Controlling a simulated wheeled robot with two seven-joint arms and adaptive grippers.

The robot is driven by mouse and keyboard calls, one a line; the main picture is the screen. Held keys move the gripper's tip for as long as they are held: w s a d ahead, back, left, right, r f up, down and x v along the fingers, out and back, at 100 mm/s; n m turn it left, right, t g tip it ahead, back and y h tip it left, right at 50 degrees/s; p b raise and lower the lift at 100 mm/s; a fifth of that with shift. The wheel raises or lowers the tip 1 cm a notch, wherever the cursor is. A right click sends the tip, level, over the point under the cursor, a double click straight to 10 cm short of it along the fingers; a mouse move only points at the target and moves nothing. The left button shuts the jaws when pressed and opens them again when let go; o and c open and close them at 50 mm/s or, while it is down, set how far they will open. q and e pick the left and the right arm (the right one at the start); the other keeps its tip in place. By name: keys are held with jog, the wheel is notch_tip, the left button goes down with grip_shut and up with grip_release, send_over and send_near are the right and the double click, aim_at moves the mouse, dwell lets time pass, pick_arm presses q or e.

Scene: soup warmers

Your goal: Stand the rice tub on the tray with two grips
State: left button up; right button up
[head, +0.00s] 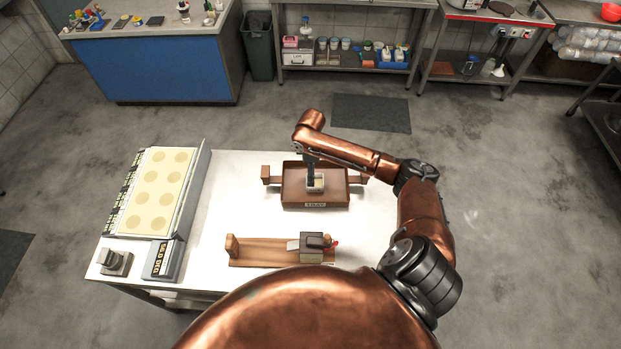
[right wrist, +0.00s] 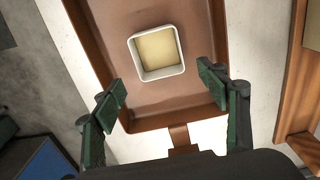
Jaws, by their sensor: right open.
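The rice tub (head: 317,184) is a small square white tub with beige contents. It appears upright on the floor of the brown tray (head: 290,196), open top facing up. In the right wrist view the tub (right wrist: 157,53) sits well inside the tray walls (right wrist: 222,60). My right gripper (head: 311,172) is over the tray beside the tub. In the right wrist view its two green-padded fingers (right wrist: 167,90) are spread apart, with nothing between them, and the tub lies beyond the fingertips, apart from them. My left gripper is not in view.
A wooden stand (head: 265,252) with a dark-topped block (head: 313,246) is in front of the tray. A panel with several pale circles (head: 157,190) lies at the left of the white table (head: 222,215). A small grey device (head: 115,262) is at the front left corner.

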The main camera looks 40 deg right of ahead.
notch_tip(320, 180, up, 6)
jog(key=shift+f, duration=0.15)
dwell(0.6)
